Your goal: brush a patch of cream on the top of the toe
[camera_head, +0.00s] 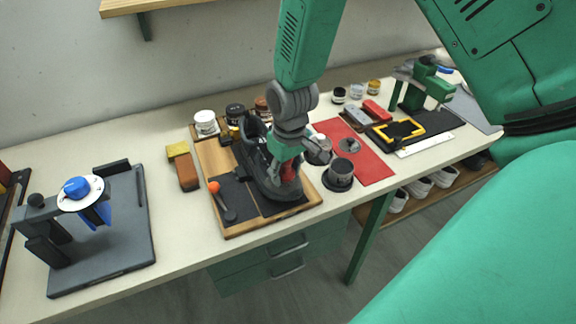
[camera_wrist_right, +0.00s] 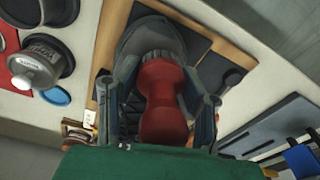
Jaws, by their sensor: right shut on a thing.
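A black shoe (camera_head: 256,158) lies on a wooden board (camera_head: 212,158), its toe (camera_head: 277,188) facing the front edge. My right gripper (camera_head: 289,163) is over the toe and shut on a red-handled brush (camera_head: 290,171). In the right wrist view the red handle (camera_wrist_right: 163,105) sits between the fingers, with the bristles (camera_wrist_right: 156,57) against or just above the toe (camera_wrist_right: 152,38). Whether they touch is unclear. No cream patch is distinguishable on the toe; the gripper hides part of it. My left gripper is not in view.
A white jar (camera_head: 205,123) and other jars stand behind the board. A grey stand (camera_head: 120,232) is at far left.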

